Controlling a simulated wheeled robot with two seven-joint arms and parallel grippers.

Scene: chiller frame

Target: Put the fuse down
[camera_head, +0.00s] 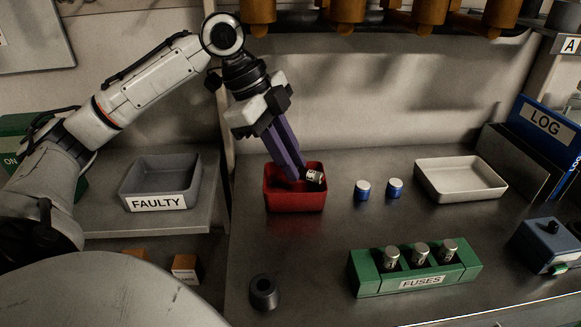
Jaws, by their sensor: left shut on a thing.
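My left gripper (297,176) comes in from the left with its purple fingers pointing down. It is shut on a small silver and black fuse (316,177), which lies tilted at the fingertips. The fuse is over the right part of a red bin (296,203). I cannot tell whether it touches the bin. A green fuse rack (368,283) labelled FUSES stands at the front right with three silver fuses (421,253) upright in it. A grey tray (158,203) labelled FAULTY sits on the left. My right gripper does not show.
Two blue jars with pale lids (362,190) stand right of the red bin. A dark ring (263,292) lies near the front. A blue box (547,247) and LOG binder (549,128) are at right. The bench middle is clear.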

